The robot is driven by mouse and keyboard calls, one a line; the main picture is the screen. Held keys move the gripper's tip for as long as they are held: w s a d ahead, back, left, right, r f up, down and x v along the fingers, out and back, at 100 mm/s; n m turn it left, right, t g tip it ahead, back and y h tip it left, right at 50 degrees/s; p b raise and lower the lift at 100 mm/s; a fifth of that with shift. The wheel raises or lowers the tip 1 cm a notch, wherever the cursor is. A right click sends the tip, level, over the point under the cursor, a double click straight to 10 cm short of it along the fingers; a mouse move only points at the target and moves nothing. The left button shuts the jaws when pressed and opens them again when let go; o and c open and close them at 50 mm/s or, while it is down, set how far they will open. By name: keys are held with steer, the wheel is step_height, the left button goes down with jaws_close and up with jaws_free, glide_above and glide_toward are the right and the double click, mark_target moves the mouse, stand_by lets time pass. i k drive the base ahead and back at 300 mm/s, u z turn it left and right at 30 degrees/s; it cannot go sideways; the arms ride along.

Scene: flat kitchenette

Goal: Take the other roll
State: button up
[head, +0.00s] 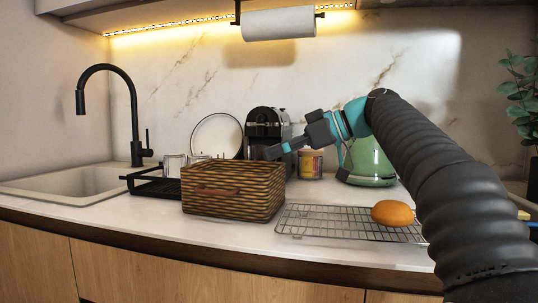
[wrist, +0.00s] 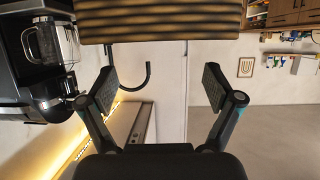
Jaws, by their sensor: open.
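One orange-brown roll (head: 392,213) rests on the right part of the wire cooling rack (head: 300,222). The woven basket (head: 232,204) stands left of the rack. Its inside is hidden behind its front wall, so I cannot tell whether a roll lies in it. My gripper (head: 276,151) is above the back right part of the basket, left of and higher than the roll. In the wrist view my gripper (wrist: 158,88) has its two fingers spread wide with nothing between them. The basket's woven side (wrist: 160,20) fills the top of that view.
A black coffee machine (head: 267,128), a jar (head: 311,163) and a green kettle (head: 370,162) stand behind the basket and rack. A black dish rack (head: 155,183) and the sink (head: 70,185) are to the left. A paper towel roll (head: 279,23) hangs above.

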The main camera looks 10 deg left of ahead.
mark_target(395, 214)
steer(key=k, duration=1)
